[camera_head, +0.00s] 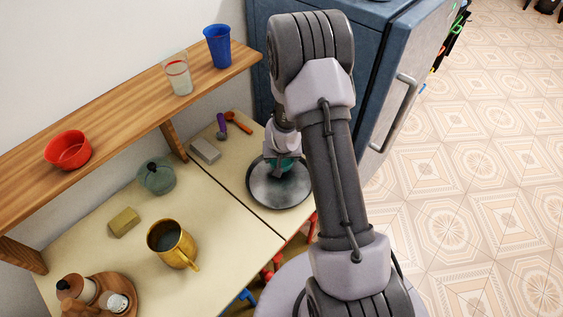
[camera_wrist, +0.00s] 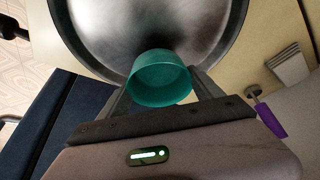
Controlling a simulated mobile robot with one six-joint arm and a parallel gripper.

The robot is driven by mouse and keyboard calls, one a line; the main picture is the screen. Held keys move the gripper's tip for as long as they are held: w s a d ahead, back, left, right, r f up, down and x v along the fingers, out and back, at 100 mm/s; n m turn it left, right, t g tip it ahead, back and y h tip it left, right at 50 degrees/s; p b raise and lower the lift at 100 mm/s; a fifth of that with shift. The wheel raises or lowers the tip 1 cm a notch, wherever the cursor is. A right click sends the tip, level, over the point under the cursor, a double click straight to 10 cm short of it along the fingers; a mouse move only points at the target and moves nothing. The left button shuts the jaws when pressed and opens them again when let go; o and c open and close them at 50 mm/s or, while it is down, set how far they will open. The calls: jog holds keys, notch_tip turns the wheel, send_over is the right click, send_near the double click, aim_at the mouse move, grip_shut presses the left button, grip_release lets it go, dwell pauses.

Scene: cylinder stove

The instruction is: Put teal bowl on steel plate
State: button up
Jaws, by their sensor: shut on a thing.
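The steel plate (camera_head: 279,192) is a round, dark-rimmed metal dish on the right part of the counter. It fills the top of the wrist view (camera_wrist: 110,28). The teal bowl (camera_wrist: 160,80) is between the fingers of my gripper (camera_wrist: 163,90), which is shut on it. In the wrist view the bowl lies over the near part of the plate. In the head view only a bit of the teal bowl (camera_head: 286,164) shows under my gripper (camera_head: 281,160), at the plate's far side. I cannot tell whether the bowl touches the plate.
A grey block (camera_head: 205,151), a purple-handled tool (camera_head: 221,125) and a red-handled tool (camera_head: 238,123) lie behind the plate. A glass jar (camera_head: 157,176), yellow block (camera_head: 124,222) and gold mug (camera_head: 172,244) stand left.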

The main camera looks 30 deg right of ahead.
notch_tip(320, 180, down, 3)
jog(key=shift+r+b, duration=0.1)
jog(key=shift+b, duration=0.5)
jog(key=shift+r, duration=0.2)
jog(key=shift+c, duration=0.7)
jog(key=shift+f, duration=0.15)
jog(key=o, duration=1.5)
